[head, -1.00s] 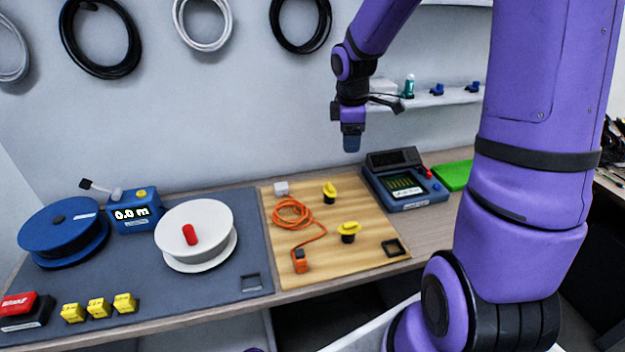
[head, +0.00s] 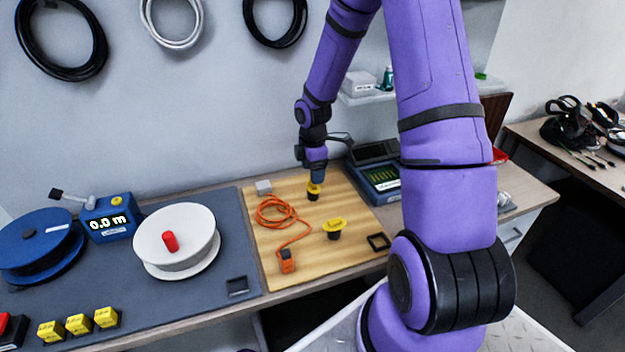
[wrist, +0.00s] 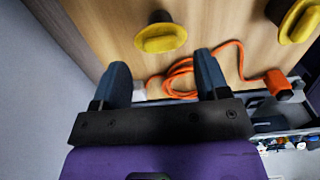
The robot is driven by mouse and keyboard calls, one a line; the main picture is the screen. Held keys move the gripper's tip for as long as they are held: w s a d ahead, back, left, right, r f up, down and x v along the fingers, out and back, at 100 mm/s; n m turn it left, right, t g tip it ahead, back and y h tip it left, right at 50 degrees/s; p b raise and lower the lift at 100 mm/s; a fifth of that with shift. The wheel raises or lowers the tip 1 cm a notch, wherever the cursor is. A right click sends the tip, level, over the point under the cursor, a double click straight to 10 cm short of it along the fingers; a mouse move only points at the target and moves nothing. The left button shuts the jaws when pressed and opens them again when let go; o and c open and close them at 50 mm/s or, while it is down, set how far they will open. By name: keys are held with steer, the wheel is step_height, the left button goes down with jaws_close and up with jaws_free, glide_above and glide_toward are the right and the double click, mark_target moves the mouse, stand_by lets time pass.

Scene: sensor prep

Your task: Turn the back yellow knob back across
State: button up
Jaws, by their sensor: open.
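The back yellow knob (head: 313,190), yellow on a dark base, stands on the wooden board (head: 262,227), its top partly hidden by my gripper (head: 317,177). In the wrist view the knob (wrist: 160,38) lies just beyond the gap between the two fingertips of my gripper (wrist: 162,63). The fingers are open and apart, with nothing between them. Its yellow bar lies roughly along the line between the fingers. I cannot tell whether the fingers touch it. The front yellow knob (head: 334,226) stands nearer the board's front and also shows in the wrist view (wrist: 298,20).
An orange cord (head: 268,212) with an orange plug (head: 287,262) lies left of the knobs. A dark blue instrument (head: 377,178) stands right of my gripper. A small grey block (head: 264,187) sits at the board's back left. A white reel (head: 177,240) stands farther left.

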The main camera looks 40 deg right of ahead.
steer(key=shift+f, duration=1.85)
steer(key=shift+c, duration=0.5)
steer(key=c, duration=0.8)
